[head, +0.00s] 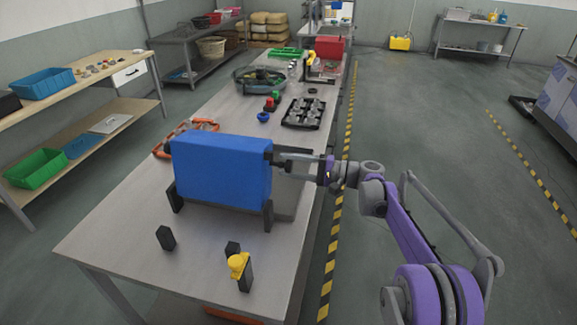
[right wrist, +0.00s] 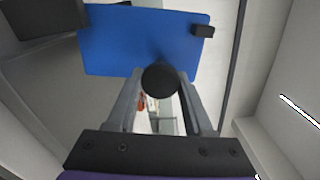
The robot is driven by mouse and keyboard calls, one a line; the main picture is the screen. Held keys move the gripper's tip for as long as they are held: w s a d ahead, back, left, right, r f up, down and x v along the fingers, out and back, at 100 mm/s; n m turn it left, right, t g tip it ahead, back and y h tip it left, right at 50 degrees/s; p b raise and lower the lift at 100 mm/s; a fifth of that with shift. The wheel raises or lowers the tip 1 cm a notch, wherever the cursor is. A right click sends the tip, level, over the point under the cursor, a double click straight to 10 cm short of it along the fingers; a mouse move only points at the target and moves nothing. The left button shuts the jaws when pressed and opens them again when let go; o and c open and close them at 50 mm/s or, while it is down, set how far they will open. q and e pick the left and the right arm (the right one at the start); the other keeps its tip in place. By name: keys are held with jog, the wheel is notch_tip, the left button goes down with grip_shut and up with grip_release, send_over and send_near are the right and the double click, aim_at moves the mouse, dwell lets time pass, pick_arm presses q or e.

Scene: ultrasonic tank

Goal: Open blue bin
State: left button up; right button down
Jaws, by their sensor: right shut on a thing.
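The blue bin (head: 222,172) is a large blue box held in black corner supports (head: 267,215) near the front of the table. I see no opening in the faces that show. A blue face of it also shows in the right wrist view (right wrist: 110,45). My right gripper (head: 283,164) is at the bin's right side, in from the right. In the right wrist view its fingers (right wrist: 160,92) are shut on a dark round knob (right wrist: 160,79) in front of the blue face. My left gripper is not in view.
The table (head: 130,215) holds small black blocks (head: 165,237) and a yellow item (head: 238,264) in front of the bin. An orange-handled thing (head: 190,130) lies behind it, with a black parts tray (head: 304,113) farther back. The floor to the right is clear.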

jog(key=shift+w+d+f+m, duration=0.15)
jog(key=shift+w+f+m, duration=0.3)
jog(key=shift+m, duration=0.15)
dwell(0.3)
jog(key=shift+c, duration=1.6)
grip_release()
jog(key=shift+f, duration=0.1)
jog(key=b+v, duration=0.1)
jog(key=v, duration=0.9)
jog(key=shift+s+d, duration=0.15)
jog(key=shift+d, duration=0.25)
